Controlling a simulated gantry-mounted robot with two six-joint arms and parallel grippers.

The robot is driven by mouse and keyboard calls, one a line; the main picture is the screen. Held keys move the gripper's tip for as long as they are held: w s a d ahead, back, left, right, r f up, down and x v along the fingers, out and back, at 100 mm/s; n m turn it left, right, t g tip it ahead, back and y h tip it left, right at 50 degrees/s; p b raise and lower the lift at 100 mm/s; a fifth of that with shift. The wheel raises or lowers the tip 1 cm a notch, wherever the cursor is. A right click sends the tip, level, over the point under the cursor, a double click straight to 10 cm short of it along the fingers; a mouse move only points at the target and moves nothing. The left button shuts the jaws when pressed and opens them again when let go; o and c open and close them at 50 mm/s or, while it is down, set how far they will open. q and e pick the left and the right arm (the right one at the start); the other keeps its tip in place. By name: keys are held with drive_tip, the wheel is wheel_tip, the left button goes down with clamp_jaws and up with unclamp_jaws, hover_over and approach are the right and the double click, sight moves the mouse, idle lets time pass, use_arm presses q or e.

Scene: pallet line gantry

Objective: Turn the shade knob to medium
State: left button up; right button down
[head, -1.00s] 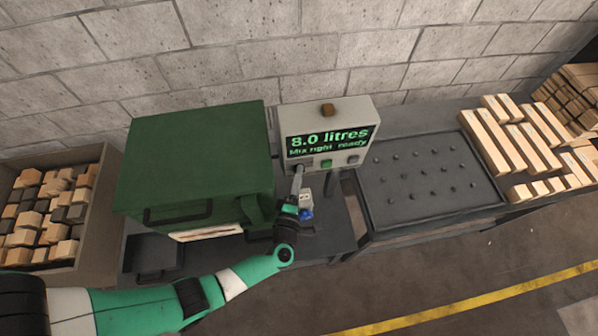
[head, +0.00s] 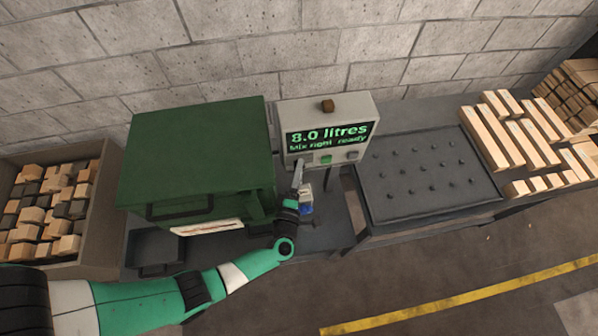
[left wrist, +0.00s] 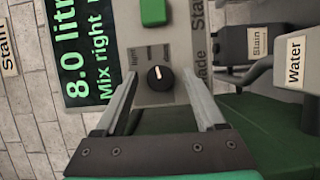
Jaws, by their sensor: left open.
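The shade knob (left wrist: 160,77) is a small round black knob with a pale pointer line, on the grey control panel. In the left wrist view, the pointer faces roughly up toward small printed marks; I cannot read for sure which one it meets. My left gripper (left wrist: 168,86) is open, with one finger on each side of the knob and clear gaps to it. In the head view the left gripper (head: 299,168) is at the lower left of the control box (head: 350,105) and hides the knob. My right gripper is not in view.
The display (head: 327,138) reads "8.0 litres" and "Mix right ready". A green button (left wrist: 153,12) sits close to the knob. A green cabinet (head: 195,150) stands left of the box, a dark studded tray (head: 425,205) right. Stain (left wrist: 257,42) and Water (left wrist: 295,62) labels show.

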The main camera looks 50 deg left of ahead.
use_arm(q)
drive_tip(key=p+v, duration=0.1)
drive_tip(key=v, duration=1)
drive_tip(key=shift+s+d, duration=0.15)
drive_tip(key=shift+s, duration=0.1)
